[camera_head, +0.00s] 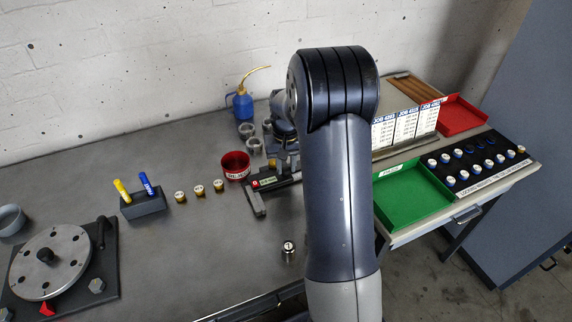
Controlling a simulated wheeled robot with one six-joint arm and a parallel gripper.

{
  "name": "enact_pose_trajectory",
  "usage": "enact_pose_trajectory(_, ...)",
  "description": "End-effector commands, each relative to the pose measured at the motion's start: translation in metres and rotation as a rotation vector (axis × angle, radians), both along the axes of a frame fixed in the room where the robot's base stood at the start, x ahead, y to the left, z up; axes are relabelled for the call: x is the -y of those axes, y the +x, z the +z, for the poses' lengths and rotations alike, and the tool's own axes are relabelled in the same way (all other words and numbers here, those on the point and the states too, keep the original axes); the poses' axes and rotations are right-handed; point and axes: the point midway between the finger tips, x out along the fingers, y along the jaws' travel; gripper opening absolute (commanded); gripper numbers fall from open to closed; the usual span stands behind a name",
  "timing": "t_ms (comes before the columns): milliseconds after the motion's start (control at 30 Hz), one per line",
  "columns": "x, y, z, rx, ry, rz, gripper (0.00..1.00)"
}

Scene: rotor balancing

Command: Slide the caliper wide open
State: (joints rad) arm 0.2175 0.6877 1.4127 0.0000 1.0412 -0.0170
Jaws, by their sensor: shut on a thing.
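The caliper (268,183) is a dark grey tool with a red mark and a small green display. It lies on the grey bench (190,250), left of my arm. One jaw points toward the front of the bench, and its right part runs behind my arm. My gripper (288,163) is shut on the caliper near the display. My own arm hides much of the gripper and the caliper's right end, so how far the caliper is open cannot be told.
A red cup (235,165) stands close left of the caliper, with metal cups (247,131) behind. A small weight (288,251) stands in front. A rotor disc (48,262) and pen holder (143,203) are left. A green tray (413,194) is right. The front-middle bench is mostly clear.

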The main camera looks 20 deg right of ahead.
Motion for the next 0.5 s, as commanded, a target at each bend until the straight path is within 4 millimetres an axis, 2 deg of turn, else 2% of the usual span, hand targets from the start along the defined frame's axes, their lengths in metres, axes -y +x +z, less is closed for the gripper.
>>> enact_pose_trajectory(100,0.000,0.000,0.000,0.000,0.000,0.000,0.00)
enact_pose_trajectory(333,0.001,0.000,0.000,0.000,0.000,-0.001,0.00)
enact_pose_trajectory(433,0.013,0.000,0.000,0.000,0.000,-0.004,0.00)
enact_pose_trajectory(500,0.027,0.000,0.001,0.000,-0.001,-0.006,0.00)
